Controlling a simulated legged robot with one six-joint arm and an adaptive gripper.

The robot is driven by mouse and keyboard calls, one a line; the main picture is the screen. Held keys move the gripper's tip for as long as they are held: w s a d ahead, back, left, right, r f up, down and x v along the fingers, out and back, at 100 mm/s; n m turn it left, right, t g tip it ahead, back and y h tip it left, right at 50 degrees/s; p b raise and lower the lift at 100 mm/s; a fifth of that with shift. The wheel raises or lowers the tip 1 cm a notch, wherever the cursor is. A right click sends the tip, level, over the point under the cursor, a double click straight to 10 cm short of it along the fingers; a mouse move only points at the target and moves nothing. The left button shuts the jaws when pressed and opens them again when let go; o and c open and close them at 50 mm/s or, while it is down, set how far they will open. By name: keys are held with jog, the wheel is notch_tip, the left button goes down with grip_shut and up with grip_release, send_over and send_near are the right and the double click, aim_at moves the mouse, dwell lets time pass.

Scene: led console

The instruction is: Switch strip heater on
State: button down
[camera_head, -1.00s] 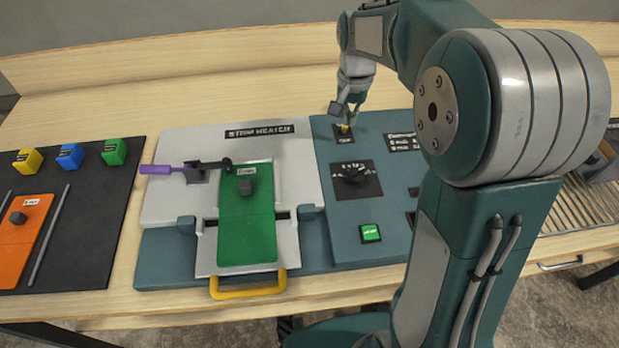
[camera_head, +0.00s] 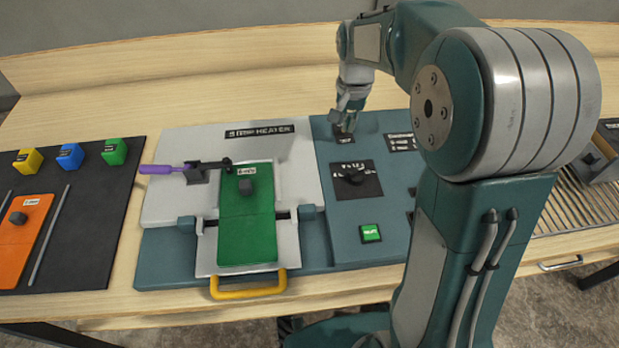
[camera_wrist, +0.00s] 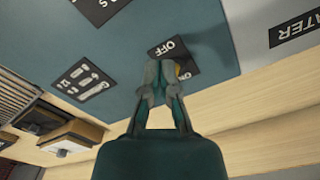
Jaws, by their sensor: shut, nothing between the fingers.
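The strip heater (camera_head: 165,215) is a pale panel on a teal base, with a "STRIP HEATER" label (camera_head: 260,131). A green board lies on it. Its teal control panel (camera_head: 395,195) is to the right. A small switch plate (camera_head: 343,140) is at the panel's top left. In the wrist view the plate (camera_wrist: 186,52) reads "OFF", and a bit of yellow switch (camera_wrist: 184,74) shows beside my fingertips. My gripper (camera_head: 345,130) points down at this switch, shut and empty. It covers most of the switch in the head view; contact cannot be told. My fingertips also show in the wrist view (camera_wrist: 160,70).
A black dial (camera_head: 352,175) and a green button (camera_head: 370,233) sit lower on the panel. A purple-handled lever (camera_head: 165,169) and the green board (camera_head: 247,225) with a dark knob are on the heater. A dark board (camera_head: 85,220) with coloured blocks lies left.

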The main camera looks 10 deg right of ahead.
jog(key=shift+f, duration=0.65)
jog(key=shift+w, duration=1.3)
notch_tip(320, 180, up, 7)
jog(key=shift+s, duration=0.45)
dwell(0.6)
dwell(0.3)
jog(key=s+r+n+t, duration=0.1)
jog(key=s+r, duration=0.2)
jog(key=s, duration=0.3)
jog(key=s+r+n+t, duration=0.2)
jog(key=s+r, duration=0.1)
jog(key=s, duration=0.3)
jog(key=s+f+n+t, duration=0.2)
jog(key=s+f+n, duration=0.1)
jog(key=s, duration=1)
jog(key=shift+s+t, duration=0.3)
jog(key=shift+s, duration=0.1)
